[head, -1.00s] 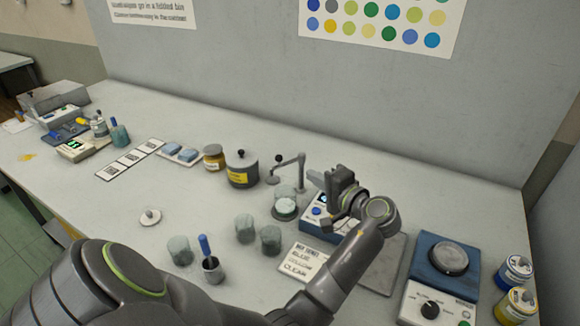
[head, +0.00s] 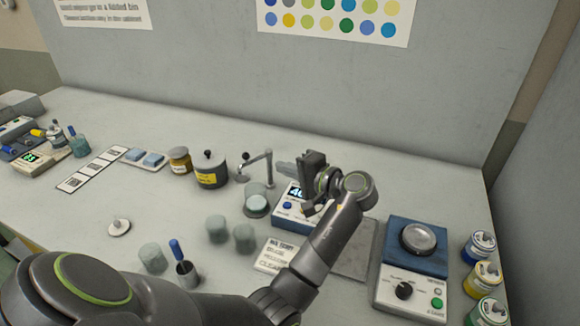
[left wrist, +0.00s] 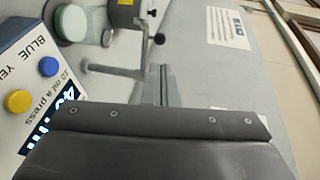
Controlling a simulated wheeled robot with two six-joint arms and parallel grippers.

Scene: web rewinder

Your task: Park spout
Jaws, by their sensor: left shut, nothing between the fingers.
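The spout (head: 252,170) is a grey swing arm on a thin post, with a round knob at its left end. In the left wrist view a grey post and arm (left wrist: 105,70) lie close beyond my fingers, with a dark ball. My left gripper (head: 280,168) is shut and empty, its fingers pointing left just right of the post. Its fingertips also show in the left wrist view (left wrist: 165,75). Whether they touch the post I cannot tell. A glass cup (head: 256,207) stands in front of the spout. My right gripper is out of view.
The dispenser box (head: 287,211) with a lit display sits below my left wrist. Several glass cups stand in front. A stirrer plate (head: 412,265) and paint jars are right.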

